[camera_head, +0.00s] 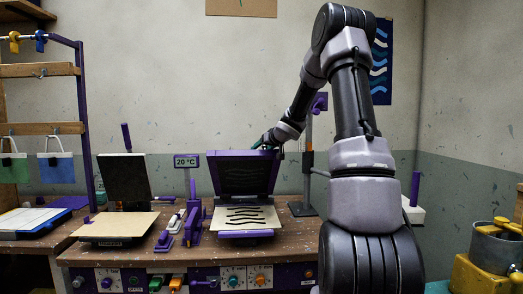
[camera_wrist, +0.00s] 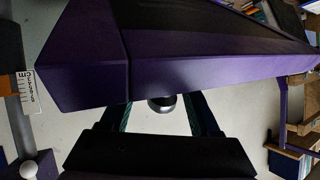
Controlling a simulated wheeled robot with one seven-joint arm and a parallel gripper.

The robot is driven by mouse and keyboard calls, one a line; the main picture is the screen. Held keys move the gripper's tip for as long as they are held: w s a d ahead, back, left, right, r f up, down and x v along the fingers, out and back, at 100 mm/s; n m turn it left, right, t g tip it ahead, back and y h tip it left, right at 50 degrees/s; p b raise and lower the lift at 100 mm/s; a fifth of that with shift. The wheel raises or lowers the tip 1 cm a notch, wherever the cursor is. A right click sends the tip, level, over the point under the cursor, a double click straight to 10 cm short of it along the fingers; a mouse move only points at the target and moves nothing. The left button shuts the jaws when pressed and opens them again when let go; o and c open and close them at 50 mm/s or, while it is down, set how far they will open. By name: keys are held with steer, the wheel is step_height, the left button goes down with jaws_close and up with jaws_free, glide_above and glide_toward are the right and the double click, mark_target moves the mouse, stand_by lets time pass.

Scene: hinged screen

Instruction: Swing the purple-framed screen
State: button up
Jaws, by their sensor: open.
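The purple-framed screen (camera_head: 212,160) stands raised and tilted on the bench, hinged above a pale sheet with black wavy lines (camera_head: 270,218). My gripper (camera_head: 268,141) is at the frame's top edge, towards its right corner. In the wrist view the purple frame (camera_wrist: 200,75) crosses the upper part of the picture. My open gripper (camera_wrist: 160,112) has its two dark fingers spread below it. A round grey knob (camera_wrist: 162,104) shows between the fingertips, partly hidden by the frame. I cannot tell whether the fingers touch the frame.
A second, black screen (camera_head: 124,178) stands raised to the left, behind a bare tan board (camera_head: 115,224). Purple-handled tools (camera_head: 193,222) lie between the two stations. A 20 °C display (camera_head: 187,161) stands behind them. A post (camera_head: 307,175) rises just right of the purple screen.

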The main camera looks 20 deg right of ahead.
steer(key=v, duration=1)
steer(key=shift+s+r, duration=0.15)
steer(key=shift+s, duration=0.15)
steer(key=shift+d, duration=0.1)
steer(key=shift+c, duration=0.3)
